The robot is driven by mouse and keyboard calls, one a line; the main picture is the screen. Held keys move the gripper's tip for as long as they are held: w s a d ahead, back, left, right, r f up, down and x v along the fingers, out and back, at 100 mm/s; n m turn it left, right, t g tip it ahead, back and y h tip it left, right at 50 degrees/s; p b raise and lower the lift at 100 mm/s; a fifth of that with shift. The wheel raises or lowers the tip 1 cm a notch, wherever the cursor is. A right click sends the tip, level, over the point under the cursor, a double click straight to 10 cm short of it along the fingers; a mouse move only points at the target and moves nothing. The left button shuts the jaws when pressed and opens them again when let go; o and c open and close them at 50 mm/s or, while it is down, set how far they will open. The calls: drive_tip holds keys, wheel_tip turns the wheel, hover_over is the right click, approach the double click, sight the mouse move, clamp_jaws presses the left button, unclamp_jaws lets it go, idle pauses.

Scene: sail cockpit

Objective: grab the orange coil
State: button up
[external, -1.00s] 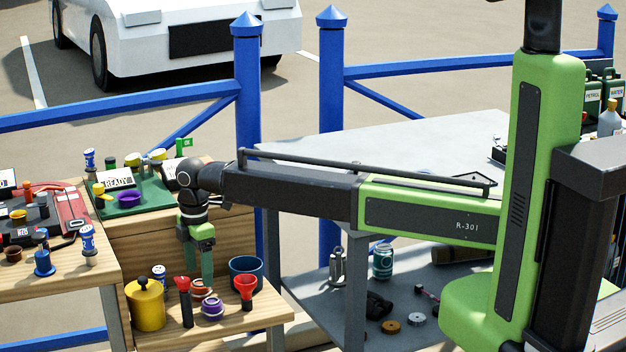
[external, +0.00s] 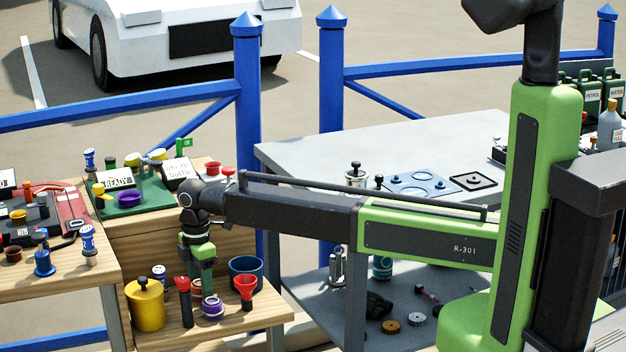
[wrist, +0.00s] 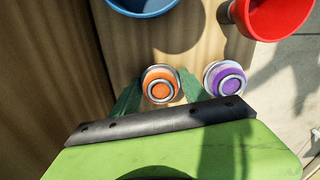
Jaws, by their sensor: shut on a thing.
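The orange coil (wrist: 160,85) is a small round spool with a pale ring, near the middle of the wrist view. My gripper (wrist: 158,92) points down at it, with one green finger on each side, and is shut on it. In the external view the orange coil (external: 196,289) is partly hidden by the fingers of my gripper (external: 203,286), low over the wooden shelf. I cannot tell whether the coil is clear of the shelf.
A purple coil (wrist: 225,80) stands close to the right. A blue bowl (external: 246,270) and a red funnel (external: 245,288) are also near. A yellow pot (external: 147,305) and a red-topped dark tool (external: 185,303) stand to the left. A wooden cabinet (external: 155,240) rises behind.

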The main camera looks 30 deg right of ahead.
drive_tip(key=c, duration=0.5)
drive_tip(key=shift+c, duration=0.2)
